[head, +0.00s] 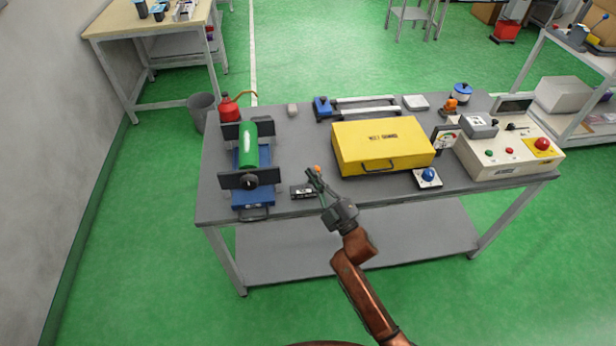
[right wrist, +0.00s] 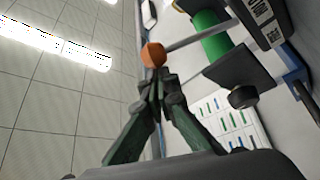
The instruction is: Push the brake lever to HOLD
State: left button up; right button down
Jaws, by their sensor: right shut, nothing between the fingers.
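The brake lever has an orange knob (head: 317,169), and a small dark box with a white label (head: 303,191) sits at its foot near the table's front edge. My right gripper (head: 314,180) is shut and empty, right by the knob. In the right wrist view the orange knob (right wrist: 153,55) stands just beyond the closed fingertips (right wrist: 156,84); I cannot tell whether they touch. A grey rod (right wrist: 190,39) runs from the knob towards a dark labelled block (right wrist: 262,18). The label is too unclear to read which position the lever is in. My left gripper is not in view.
Left of the lever stands a blue fixture (head: 252,197) with a green roll (head: 248,144). A yellow case (head: 382,145) lies to the right, with a blue button box (head: 427,178) before it. A control console (head: 508,150) stands at the right end. The grey table (head: 290,130) has bare room behind the lever.

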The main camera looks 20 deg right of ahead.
jog(key=shift+d+f+m, duration=0.15)
jog(key=shift+d+m, duration=0.1)
jog(key=shift+m, duration=0.15)
dwell(0.3)
jog(key=s+p, duration=0.2)
jog(key=s, duration=0.7)
jog(key=shift+s+a+f+p, duration=0.2)
jog(key=shift+s+a+p, duration=0.05)
jog(key=shift+s+p, duration=0.1)
jog(key=shift+w, duration=0.1)
